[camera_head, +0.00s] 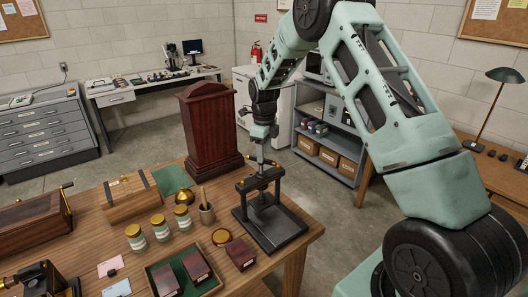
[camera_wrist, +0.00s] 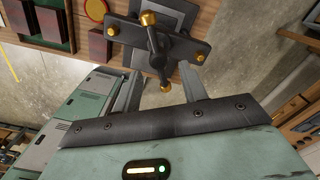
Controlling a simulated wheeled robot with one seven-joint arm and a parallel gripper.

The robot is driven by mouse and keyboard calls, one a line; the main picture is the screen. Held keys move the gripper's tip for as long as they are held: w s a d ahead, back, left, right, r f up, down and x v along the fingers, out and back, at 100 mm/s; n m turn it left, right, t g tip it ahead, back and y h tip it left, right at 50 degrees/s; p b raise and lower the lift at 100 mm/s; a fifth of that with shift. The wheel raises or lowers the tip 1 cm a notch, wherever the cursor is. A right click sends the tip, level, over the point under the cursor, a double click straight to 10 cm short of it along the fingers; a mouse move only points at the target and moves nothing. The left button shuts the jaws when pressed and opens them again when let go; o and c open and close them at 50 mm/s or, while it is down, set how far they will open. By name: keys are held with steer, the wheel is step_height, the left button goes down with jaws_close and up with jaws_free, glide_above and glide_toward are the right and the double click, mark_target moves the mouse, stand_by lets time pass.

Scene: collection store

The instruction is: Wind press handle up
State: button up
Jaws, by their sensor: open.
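The press (camera_head: 270,227) is a dark metal frame on a flat base at the right front of the wooden table. Its handle (camera_wrist: 156,50) is a dark bar with brass balls at its ends, crossing above the press's top beam (camera_wrist: 185,45). My gripper (camera_head: 262,166) points down just over the top of the press. In the wrist view, my gripper (camera_wrist: 161,78) is open, its two fingers on either side of the handle's lower brass-tipped end. Whether either finger touches the bar I cannot tell. In the head view the handle is small and partly hidden by the gripper.
A tall dark wooden case (camera_head: 210,127) stands close behind the press. The table's right edge is near the press, with open floor beyond.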

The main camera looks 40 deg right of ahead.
mark_target(261, 165)
steer(key=shift+f, duration=1.15)
jaws_close()
